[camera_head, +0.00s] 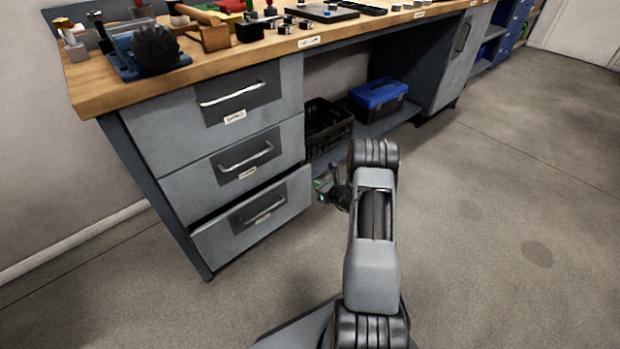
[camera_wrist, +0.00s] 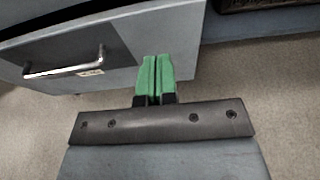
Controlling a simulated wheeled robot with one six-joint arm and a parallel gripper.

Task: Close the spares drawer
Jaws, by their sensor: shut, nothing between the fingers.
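The workbench has a stack of three grey drawers. The bottom drawer (camera_head: 288,200) stands a little out, with a dark gap above its front; the top drawer (camera_head: 160,130) and middle drawer (camera_head: 190,190) look flush. I cannot read the small labels surely. In the wrist view the bottom drawer's front (camera_wrist: 185,30) shows with its bar handle (camera_wrist: 65,66) at the left. My gripper (camera_head: 319,186) is beside the right end of that front, its green fingers (camera_wrist: 156,62) shut together and empty, overlapping the front in view. I cannot tell whether they touch it.
An open shelf under the bench, right of the drawers, holds a black crate (camera_head: 326,126) and a blue toolbox (camera_head: 378,96). The floor (camera_head: 490,230) in front and to the right is clear.

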